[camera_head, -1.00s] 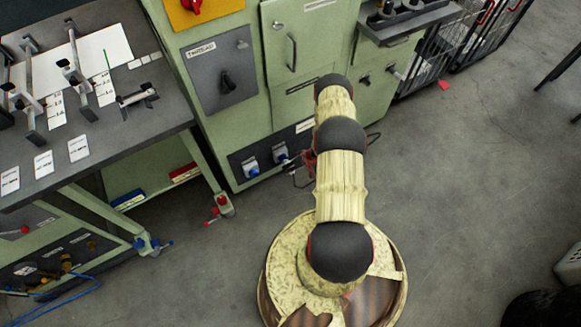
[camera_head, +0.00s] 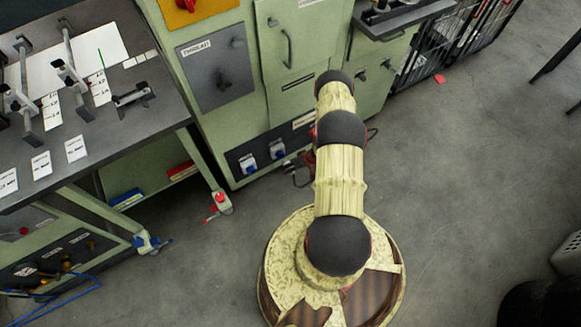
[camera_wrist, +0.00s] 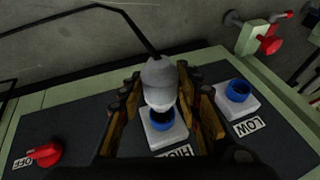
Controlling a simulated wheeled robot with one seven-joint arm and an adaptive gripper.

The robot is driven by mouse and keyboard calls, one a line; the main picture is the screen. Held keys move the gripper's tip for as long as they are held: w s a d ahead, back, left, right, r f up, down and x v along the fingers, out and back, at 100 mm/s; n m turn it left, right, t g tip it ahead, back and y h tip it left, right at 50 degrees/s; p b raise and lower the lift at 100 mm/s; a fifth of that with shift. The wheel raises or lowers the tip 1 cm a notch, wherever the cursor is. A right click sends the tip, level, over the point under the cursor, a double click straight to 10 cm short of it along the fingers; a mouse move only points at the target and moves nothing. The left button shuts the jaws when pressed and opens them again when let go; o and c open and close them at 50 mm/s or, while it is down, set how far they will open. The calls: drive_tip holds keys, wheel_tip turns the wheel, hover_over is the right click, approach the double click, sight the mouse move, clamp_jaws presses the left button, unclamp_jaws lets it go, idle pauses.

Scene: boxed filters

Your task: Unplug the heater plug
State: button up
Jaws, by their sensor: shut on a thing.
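The heater plug (camera_wrist: 158,76) is a grey body with a whitish lower end and a black cable running up and left in the wrist view. My gripper (camera_wrist: 162,100) is shut on it, one finger on each side. The plug's lower end is over the blue-rimmed socket (camera_wrist: 163,122) beside the HIGH label. The dark opening of that socket shows under the plug, which looks clear of it, though the gap is hard to judge. In the head view my gripper (camera_head: 297,170) is partly hidden behind my arm, near the green cabinet's sockets (camera_head: 277,150).
A second blue socket (camera_wrist: 238,91) marked LOW is on the right, and a red knob (camera_wrist: 44,154) marked OFF on the left. A red-handled valve (camera_wrist: 268,40) stands beyond the panel. A grey workbench (camera_head: 110,150) is at left.

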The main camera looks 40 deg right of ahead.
drive_tip(key=shift+s, duration=0.35)
drive_tip(key=s+a+p, duration=0.1)
drive_tip(key=s+a, duration=0.1)
drive_tip(key=s, duration=0.6)
drive_tip(key=shift+s+p, duration=0.25)
drive_tip(key=shift+p, duration=0.15)
idle(0.5)
drive_tip(key=shift+a, duration=0.1)
